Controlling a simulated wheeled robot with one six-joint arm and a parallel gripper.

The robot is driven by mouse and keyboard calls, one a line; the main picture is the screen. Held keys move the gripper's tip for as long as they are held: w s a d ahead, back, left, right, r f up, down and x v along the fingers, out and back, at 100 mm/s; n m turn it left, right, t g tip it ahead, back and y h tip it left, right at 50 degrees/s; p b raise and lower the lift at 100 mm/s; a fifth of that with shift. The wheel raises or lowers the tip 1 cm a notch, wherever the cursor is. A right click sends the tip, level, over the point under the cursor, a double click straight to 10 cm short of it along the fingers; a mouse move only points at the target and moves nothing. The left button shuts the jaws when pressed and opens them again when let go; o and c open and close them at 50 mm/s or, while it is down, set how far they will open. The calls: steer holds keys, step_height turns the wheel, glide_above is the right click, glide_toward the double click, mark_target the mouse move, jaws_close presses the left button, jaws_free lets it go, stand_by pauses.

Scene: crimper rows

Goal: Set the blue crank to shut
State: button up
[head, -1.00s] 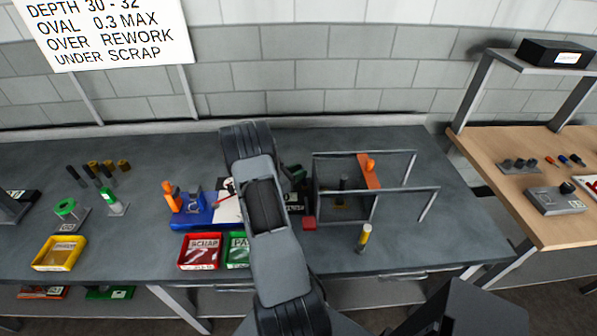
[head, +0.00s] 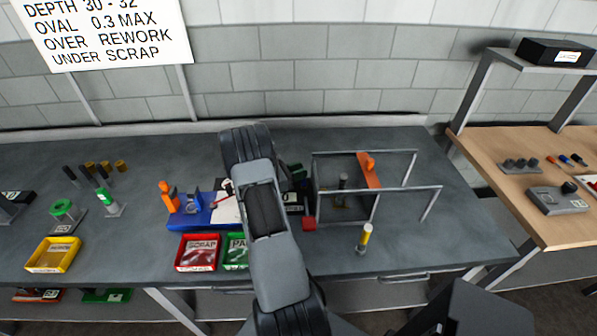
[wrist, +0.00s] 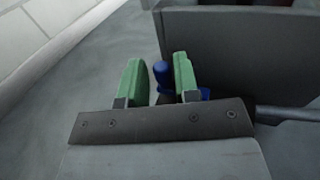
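In the wrist view, a blue upright knob (wrist: 162,73), which looks like the blue crank's handle, stands between the two green fingers of my gripper (wrist: 157,66). The fingers are apart. A gap shows between the knob and the left finger; the knob looks close to the right finger, and I cannot tell whether they touch. More blue shows low beside the right finger, and the rest of the crank is hidden by the gripper. In the head view my arm covers the crank, and its setting cannot be read.
A dark panel (wrist: 240,50) stands just beyond the right finger. In the head view, a metal frame (head: 428,188) with an orange bar (head: 368,172) is right of my arm. Red (head: 197,252) and green (head: 236,251) bins and a blue fixture (head: 190,217) are to its left.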

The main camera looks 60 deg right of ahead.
steer(key=shift+o, duration=1.1)
steer(key=shift+a, duration=0.1)
steer(key=b+v, duration=0.4)
steer(key=v, duration=0.9)
steer(key=shift+a, duration=0.3)
steer(key=shift+w, duration=0.15)
steer(key=s+a+r+m+t+y, duration=0.2)
steer(key=a+r+m+t+y, duration=0.1)
steer(key=a, duration=0.7)
steer(key=s+a+r+m+t+y, duration=0.3)
steer(key=a+t+y, duration=0.3)
steer(key=a, duration=0.4)
steer(key=s+a+r+m+t+y, duration=0.3)
steer(key=a+r+m+t+y, duration=0.2)
steer(key=a, duration=0.6)
steer(key=shift+s+r+y, duration=0.25)
steer(key=shift+r+y, duration=0.1)
steer(key=shift+y, duration=0.15)
